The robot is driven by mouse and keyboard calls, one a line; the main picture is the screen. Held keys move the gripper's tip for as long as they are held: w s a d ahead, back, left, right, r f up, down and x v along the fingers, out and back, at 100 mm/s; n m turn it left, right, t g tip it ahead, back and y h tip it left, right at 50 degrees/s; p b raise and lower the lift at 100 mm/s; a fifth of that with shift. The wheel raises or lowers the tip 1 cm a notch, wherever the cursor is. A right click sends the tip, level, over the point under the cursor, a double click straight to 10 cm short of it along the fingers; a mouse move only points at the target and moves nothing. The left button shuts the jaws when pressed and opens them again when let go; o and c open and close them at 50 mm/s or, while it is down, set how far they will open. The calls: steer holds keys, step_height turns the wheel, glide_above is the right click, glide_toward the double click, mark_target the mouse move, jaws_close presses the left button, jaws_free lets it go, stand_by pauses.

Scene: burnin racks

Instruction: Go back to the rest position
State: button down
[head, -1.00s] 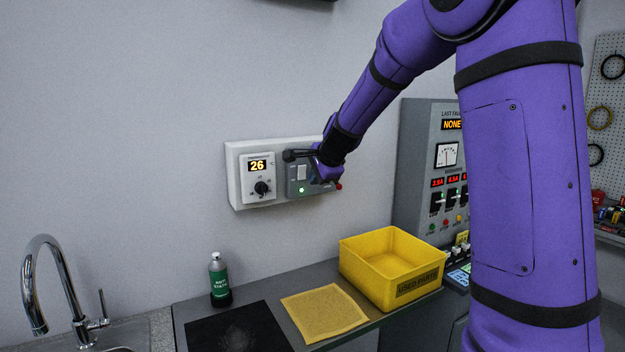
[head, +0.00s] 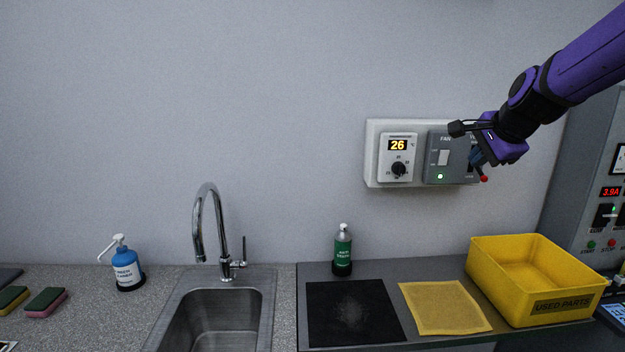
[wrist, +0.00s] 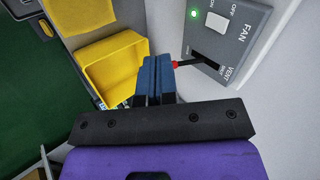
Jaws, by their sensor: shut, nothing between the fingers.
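My gripper (head: 478,158) is at the right of the head view, in front of the right part of the wall control panel (head: 372,157). In the wrist view its blue fingers (wrist: 155,78) are together with nothing between them. A lever with a red tip (head: 484,179) sticks out from the vent slot, close by the fingers; I cannot tell whether they touch. The fan and vent plate (wrist: 222,45) has a white rocker switch (wrist: 216,23) and a lit green light (wrist: 194,14). My gripper hides part of this plate in the head view.
Below stand a yellow used parts bin (head: 535,283), a yellow cloth (head: 445,307), a black mat (head: 352,313) and a green bottle (head: 343,250). A sink with a tap (head: 208,225) and a blue pump bottle (head: 126,266) are further left. A grey instrument cabinet (head: 585,190) stands right.

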steer(key=s+a+f+n+g, duration=0.1)
steer(key=s+a+n, duration=0.3)
steer(key=s+n, duration=0.4)
steer(key=s+a+f+n+g, duration=0.1)
steer(key=s+a+n, duration=0.3)
steer(key=s, duration=1.8)
steer(key=n+g, duration=0.1)
steer(key=n, duration=0.3)
steer(key=shift+f+h, duration=0.15)
steer(key=shift+h, duration=0.15)
